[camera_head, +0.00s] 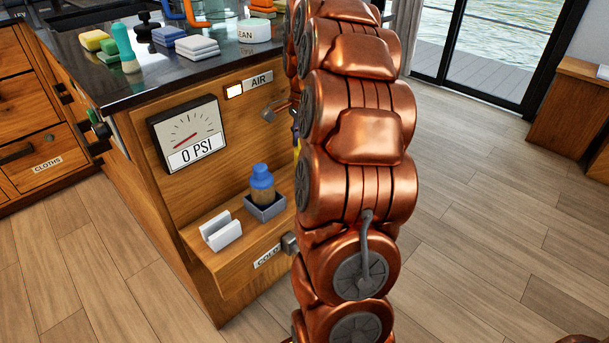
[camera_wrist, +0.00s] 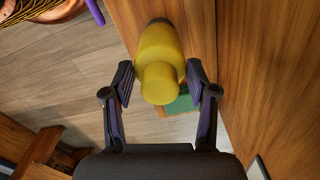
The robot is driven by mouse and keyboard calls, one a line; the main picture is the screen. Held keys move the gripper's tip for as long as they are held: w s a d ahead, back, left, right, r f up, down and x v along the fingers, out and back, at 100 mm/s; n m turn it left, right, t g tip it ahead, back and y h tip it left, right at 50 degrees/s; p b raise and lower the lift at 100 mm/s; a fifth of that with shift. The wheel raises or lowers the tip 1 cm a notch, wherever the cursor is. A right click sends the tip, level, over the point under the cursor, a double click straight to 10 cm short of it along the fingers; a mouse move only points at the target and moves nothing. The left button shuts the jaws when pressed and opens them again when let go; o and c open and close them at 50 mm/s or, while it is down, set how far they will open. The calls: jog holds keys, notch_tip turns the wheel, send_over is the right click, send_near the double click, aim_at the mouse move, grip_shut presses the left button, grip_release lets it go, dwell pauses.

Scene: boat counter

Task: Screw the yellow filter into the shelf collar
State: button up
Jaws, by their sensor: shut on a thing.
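The yellow filter (camera_wrist: 160,50) shows in the wrist view between the two fingers of my gripper (camera_wrist: 159,84), which is shut on it. Its rounded near end faces the wrist camera, and a dark grey part (camera_wrist: 160,21) shows at its far end. I cannot tell whether that part is the collar or belongs to the filter. In the head view only a sliver of yellow (camera_head: 296,149) shows beside my copper arm, and the arm hides most of the gripper. The shelf (camera_head: 205,258) sticks out low on the counter's wooden side. No collar can be made out clearly.
A blue-capped bottle (camera_head: 262,183) stands in a grey tray (camera_head: 266,210) beside a white slotted block (camera_head: 221,231). A gauge (camera_head: 188,132) reads 0 PSI. A wooden panel (camera_wrist: 270,80) is close on the right in the wrist view. Open floor (camera_head: 490,220) lies right of my arm.

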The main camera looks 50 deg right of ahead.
jog(key=shift+m, duration=0.8)
jog(key=shift+m, duration=0.8)
jog(key=o, duration=1)
jog(key=shift+p, duration=0.3)
jog(key=shift+r+n, duration=0.1)
jog(key=shift+n, duration=0.3)
jog(key=shift+n+p, duration=0.4)
